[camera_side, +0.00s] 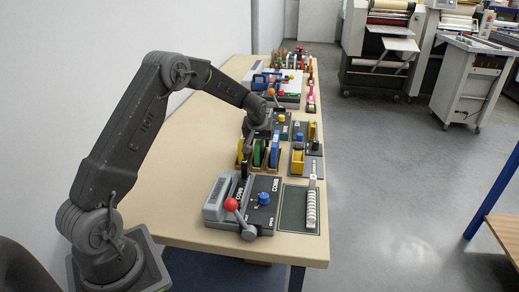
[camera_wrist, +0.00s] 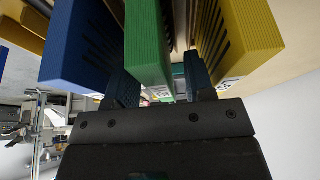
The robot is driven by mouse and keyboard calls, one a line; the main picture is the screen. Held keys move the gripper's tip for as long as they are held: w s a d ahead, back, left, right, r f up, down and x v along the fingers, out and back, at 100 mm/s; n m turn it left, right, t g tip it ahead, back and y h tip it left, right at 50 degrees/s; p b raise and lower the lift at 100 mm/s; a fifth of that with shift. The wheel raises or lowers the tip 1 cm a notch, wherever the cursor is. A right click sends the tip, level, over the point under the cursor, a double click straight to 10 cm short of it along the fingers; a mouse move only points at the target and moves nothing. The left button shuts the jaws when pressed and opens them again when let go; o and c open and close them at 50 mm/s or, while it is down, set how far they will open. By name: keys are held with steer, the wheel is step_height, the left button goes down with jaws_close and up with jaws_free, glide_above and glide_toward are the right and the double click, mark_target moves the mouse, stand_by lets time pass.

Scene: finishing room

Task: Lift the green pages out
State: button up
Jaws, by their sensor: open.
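The green pages (camera_wrist: 145,42) stand upright as a ribbed block in the middle of the wrist view, between a blue block (camera_wrist: 85,45) on the left and a yellow block (camera_wrist: 235,40) on the right. My gripper (camera_wrist: 158,82) is open, with one finger on each side of the green block. The blue-side finger lies in the gap between blue and green. I cannot tell whether either finger touches the green. In the side view the green pages (camera_side: 258,153) stand in a wooden rack, with my gripper (camera_side: 250,140) low over them, partly hidden by the arm.
The blue (camera_side: 274,151) and yellow (camera_side: 243,151) blocks stand close on both sides. A grey binding machine (camera_side: 262,205) with a red-knobbed lever stands in front. More machines and tools fill the table behind. The table's left part (camera_side: 170,150) is bare.

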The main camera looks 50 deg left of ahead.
steer(key=shift+x, duration=0.75)
steer(key=shift+f, duration=0.15)
steer(key=shift+c, duration=0.2)
jaws_close()
